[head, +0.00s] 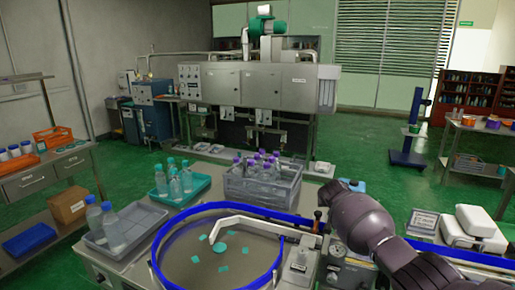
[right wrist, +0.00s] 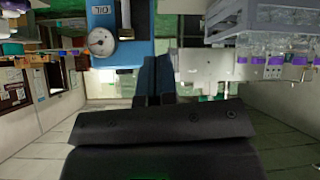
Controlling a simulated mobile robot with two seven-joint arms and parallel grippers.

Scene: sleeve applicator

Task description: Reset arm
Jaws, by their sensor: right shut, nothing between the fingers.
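My right arm (head: 385,235) comes in from the lower right of the head view and reaches over the right side of the bench. Its gripper is hidden behind the arm's own links there. In the right wrist view the right gripper (right wrist: 157,75) shows its two dark fingers side by side, shut with nothing between them. A blue housing with a round gauge (right wrist: 102,40) appears upside down beside the fingers; I cannot tell how far it is from them. My left arm and left gripper are not in view.
A round bowl with a blue rim (head: 160,270) holds several teal pieces. Near it stand a grey crate (head: 262,192) of purple-capped bottles, a teal tray (head: 160,200) and a grey tray (head: 145,222) with bottles. A tablet-like device (head: 423,221) lies right of the arm.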

